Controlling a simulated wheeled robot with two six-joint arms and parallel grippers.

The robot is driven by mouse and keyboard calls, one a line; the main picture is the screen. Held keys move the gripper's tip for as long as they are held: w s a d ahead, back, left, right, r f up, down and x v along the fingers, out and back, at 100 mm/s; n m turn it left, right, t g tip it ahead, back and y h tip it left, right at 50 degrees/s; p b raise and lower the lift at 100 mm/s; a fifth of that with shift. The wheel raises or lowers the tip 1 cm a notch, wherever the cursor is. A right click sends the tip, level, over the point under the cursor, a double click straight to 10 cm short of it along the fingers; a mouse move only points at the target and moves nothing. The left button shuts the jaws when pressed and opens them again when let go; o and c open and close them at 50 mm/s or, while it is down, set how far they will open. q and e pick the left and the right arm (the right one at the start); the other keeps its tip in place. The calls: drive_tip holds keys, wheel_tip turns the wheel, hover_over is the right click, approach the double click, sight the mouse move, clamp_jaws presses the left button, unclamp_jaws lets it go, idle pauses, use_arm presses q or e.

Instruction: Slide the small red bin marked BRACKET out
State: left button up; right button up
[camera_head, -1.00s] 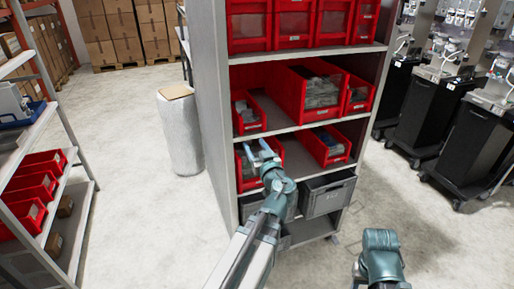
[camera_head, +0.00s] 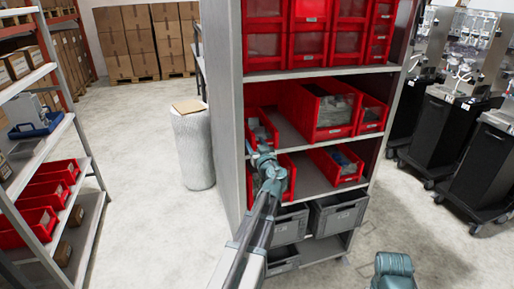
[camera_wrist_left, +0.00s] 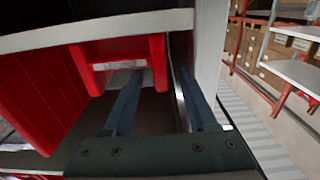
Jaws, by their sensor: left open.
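A small red bin (camera_head: 262,128) stands at the left end of the middle shelf, beside a larger red bin (camera_head: 325,110). My left gripper (camera_head: 262,156) is open in front of the shelf edge just below it. In the left wrist view, a red bin front (camera_wrist_left: 118,62) with a pale label shows beyond the open fingers. One finger overlaps the label side; the other lies near the shelf's side panel. I see no grip on the bin. The label is too small to read, so I cannot tell whether it says BRACKET.
The shelf's grey side panel (camera_head: 228,120) is close on the left. Red bins (camera_head: 338,165) stand on the shelf below, with grey crates (camera_head: 338,213) under them. A wrapped cylinder (camera_head: 193,148) stands left of the unit. Floor in front left is clear.

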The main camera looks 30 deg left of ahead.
use_arm(q)
clamp_jaws()
idle(0.4)
idle(1.1)
